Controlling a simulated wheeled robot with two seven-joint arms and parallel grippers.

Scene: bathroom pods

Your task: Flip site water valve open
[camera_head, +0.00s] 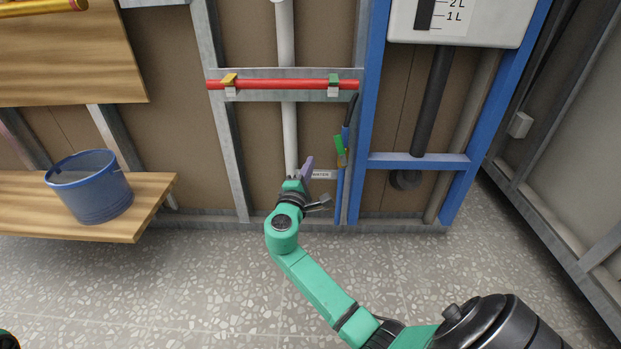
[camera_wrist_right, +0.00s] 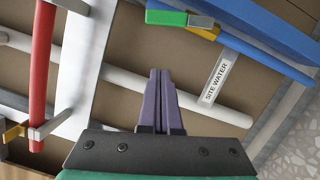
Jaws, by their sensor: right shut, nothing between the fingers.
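The site water valve has a green handle (camera_head: 339,146) on a thin blue pipe (camera_head: 340,194) beside the blue frame post. In the right wrist view the green handle (camera_wrist_right: 167,18) shows at the top, with a yellow part (camera_wrist_right: 207,34) next to it. The label SITE WATER (camera_wrist_right: 216,80) sits below the valve; it also shows in the head view (camera_head: 321,174). My right gripper (camera_head: 308,163) is low, left of the valve and apart from it. In the right wrist view its purple fingers (camera_wrist_right: 159,75) are together and empty. My left gripper is out of view.
A red pipe (camera_head: 290,84) with yellow and green handles crosses the frame above. A white pipe (camera_head: 286,120) runs vertically behind my right gripper. A blue bucket (camera_head: 92,190) stands on a wooden bench (camera_head: 150,190) at left. The speckled floor (camera_head: 200,280) is clear.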

